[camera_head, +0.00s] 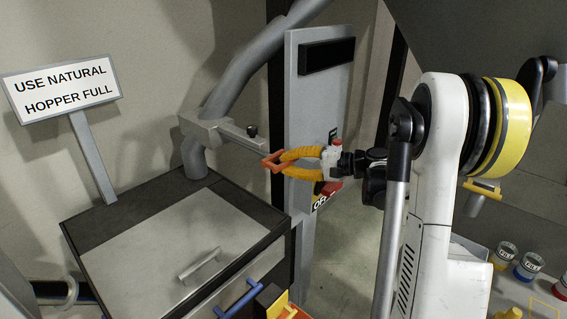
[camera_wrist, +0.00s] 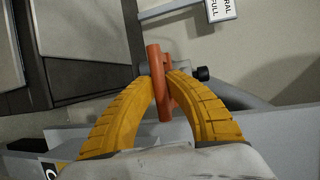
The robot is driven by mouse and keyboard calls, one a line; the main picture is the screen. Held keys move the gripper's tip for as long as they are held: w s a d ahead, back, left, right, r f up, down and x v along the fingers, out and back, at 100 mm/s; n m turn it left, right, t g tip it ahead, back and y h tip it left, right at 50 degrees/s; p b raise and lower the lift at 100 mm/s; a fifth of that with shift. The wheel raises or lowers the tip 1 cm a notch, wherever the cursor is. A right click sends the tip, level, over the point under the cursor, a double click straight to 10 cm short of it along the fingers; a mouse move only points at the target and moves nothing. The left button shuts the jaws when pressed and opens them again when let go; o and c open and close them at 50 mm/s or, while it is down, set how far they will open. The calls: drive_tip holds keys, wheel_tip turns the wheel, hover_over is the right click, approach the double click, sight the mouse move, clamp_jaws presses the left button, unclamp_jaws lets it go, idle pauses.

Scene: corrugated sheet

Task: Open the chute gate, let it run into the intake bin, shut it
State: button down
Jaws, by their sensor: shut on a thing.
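The grey chute pipe (camera_head: 245,62) slants down to a gate housing (camera_head: 203,131) above the back of the dark-framed intake bin (camera_head: 88,222). A flat grey gate plate (camera_head: 238,139) projects from the housing toward me, with an orange handle (camera_head: 272,162) at its end. My gripper (camera_head: 281,161) has its yellow fingers closed on this handle. In the wrist view the orange handle (camera_wrist: 158,100) lies between my fingertips (camera_wrist: 162,83). A black knob (camera_head: 252,130) stands beside the plate. The inside of the chute and any material flow are hidden.
A sign (camera_head: 63,89) reading "USE NATURAL HOPPER FULL" stands at the bin's back left. The bin's pale lid (camera_head: 178,243) with a bar handle looks closed. A grey cabinet panel (camera_head: 308,110) stands just behind my gripper. Several small cans (camera_head: 524,266) sit at the lower right.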

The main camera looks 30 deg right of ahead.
drive_tip(key=s+d, duration=0.2)
drive_tip(key=s, duration=0.4)
drive_tip(key=shift+s+d, duration=0.15)
drive_tip(key=shift+s, duration=0.05)
drive_tip(key=c, duration=1.4)
unclamp_jaws()
drive_tip(key=shift+d, duration=0.1)
drive_tip(key=v, duration=1.2)
drive_tip(key=shift+r, duration=0.1)
